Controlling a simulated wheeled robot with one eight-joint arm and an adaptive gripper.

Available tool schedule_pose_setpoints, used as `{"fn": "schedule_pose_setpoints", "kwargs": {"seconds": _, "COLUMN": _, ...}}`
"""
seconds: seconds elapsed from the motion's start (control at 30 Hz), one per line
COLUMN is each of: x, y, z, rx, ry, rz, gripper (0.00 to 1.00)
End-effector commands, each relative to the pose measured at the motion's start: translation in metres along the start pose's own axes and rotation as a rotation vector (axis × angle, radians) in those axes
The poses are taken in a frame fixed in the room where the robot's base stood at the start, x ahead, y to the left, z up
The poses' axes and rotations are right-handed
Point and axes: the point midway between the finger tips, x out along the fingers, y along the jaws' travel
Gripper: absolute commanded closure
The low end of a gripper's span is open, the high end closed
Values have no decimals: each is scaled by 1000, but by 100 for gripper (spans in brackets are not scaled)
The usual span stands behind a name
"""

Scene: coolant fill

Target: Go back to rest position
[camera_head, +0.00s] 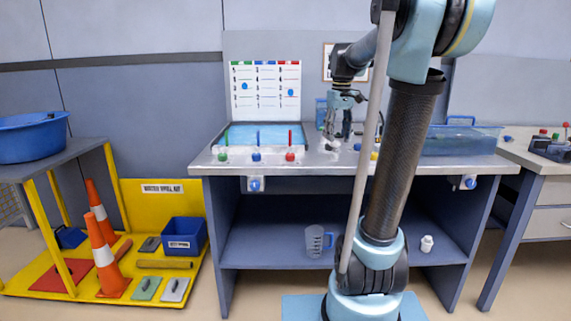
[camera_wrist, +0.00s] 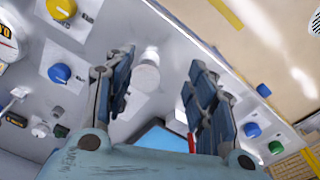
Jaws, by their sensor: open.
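My gripper (camera_head: 338,127) hangs over the metal workbench (camera_head: 405,168), right of the blue basin (camera_head: 240,142), with my arm reaching across the bench. In the wrist view my gripper (camera_wrist: 160,75) has its two dark blue fingers spread wide, with nothing held between them. A pale cylindrical piece (camera_wrist: 147,74) shows beyond the fingers; I cannot tell how far below it is. Part of the bench behind my arm is hidden.
A clear bluish tank (camera_head: 462,140) stands at the bench's right. Green, blue and red knobs (camera_head: 256,156) line its front. A jug (camera_head: 317,241) and small white bottle (camera_head: 427,243) sit on the shelf below. Orange cones (camera_head: 103,250) stand at left.

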Motion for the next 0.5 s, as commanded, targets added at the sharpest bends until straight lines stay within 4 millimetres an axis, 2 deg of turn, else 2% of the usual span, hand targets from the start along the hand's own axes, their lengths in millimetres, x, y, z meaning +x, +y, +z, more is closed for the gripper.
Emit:
{"fn": "schedule_pose_setpoints", "kwargs": {"seconds": 0.1, "x": 13, "y": -15, "z": 34, "rx": 39, "ry": 12, "rz": 5, "gripper": 49}}
{"fn": "schedule_pose_setpoints", "kwargs": {"seconds": 0.27, "x": 35, "y": -34, "z": 75, "rx": 93, "ry": 30, "rz": 12, "gripper": 49}}
{"fn": "schedule_pose_setpoints", "kwargs": {"seconds": 0.5, "x": 75, "y": -60, "z": 136, "rx": 176, "ry": 57, "rz": 19, "gripper": 49}}
